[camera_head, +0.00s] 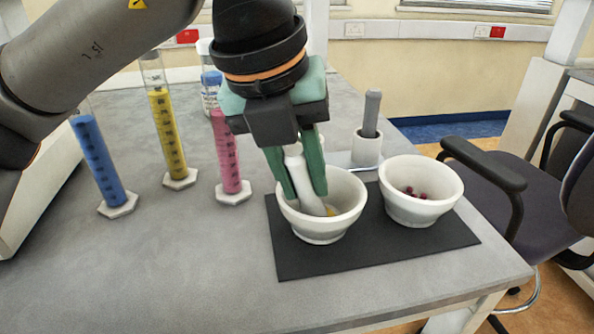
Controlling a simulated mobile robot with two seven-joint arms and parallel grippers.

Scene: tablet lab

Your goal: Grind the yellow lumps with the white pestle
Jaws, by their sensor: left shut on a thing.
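My left gripper (301,180) comes down over the left white mortar. It is shut on the white pestle (299,172), whose lower end is inside the left mortar (319,228). A bit of a yellow lump (331,211) shows beside the pestle's lower end in that mortar. The rest of the bowl's inside is hidden by the pestle and gripper fingers. A second white mortar (421,209) stands to the right, with several dark red lumps (414,192) in it. My right gripper is not in view.
Both mortars stand on a black mat (300,265). Behind them a grey pestle (371,114) stands upright in a white holder (366,150). Blue (104,166), yellow (170,138) and pink (228,155) cylinders stand to the left. The front left of the table is clear.

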